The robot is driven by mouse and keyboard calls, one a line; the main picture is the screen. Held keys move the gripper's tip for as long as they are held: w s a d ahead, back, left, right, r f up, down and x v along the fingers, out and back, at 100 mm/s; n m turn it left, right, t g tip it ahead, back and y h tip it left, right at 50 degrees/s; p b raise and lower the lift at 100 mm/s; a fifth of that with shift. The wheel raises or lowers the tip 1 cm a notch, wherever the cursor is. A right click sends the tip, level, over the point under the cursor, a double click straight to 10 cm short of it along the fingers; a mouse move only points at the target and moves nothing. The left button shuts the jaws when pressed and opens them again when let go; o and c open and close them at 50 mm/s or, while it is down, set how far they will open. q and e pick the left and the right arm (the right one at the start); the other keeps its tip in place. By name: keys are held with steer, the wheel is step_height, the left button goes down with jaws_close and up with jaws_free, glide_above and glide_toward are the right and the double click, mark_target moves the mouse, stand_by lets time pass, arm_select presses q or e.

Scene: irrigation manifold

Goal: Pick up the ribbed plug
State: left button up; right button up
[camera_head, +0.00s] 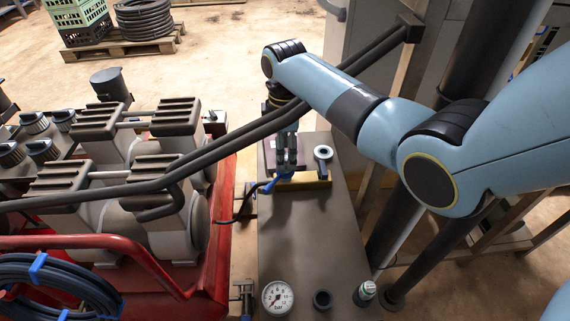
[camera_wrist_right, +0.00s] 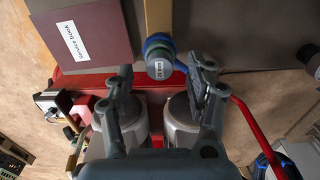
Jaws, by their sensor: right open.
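A round grey cap with a blue collar (camera_wrist_right: 160,68), which looks like the ribbed plug, shows in the right wrist view with a small label on its face. Its ribs are too small to make out. My right gripper (camera_wrist_right: 163,79) is open, with one finger on either side of the cap in this view. I cannot tell whether they touch it. In the head view the right gripper (camera_head: 286,163) points down over the far part of the grey bench, just above a blue part (camera_head: 284,179). My left gripper is not in view.
A dark red service book (camera_wrist_right: 84,40) lies beside a yellow strip (camera_wrist_right: 158,18).

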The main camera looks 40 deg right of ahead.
steer(key=shift+f, duration=0.9)
steer(key=shift+c, duration=1.5)
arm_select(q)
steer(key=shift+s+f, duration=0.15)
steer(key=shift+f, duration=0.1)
arm_select(e)
steer(key=c, duration=0.6)
steer(key=shift+r, duration=0.1)
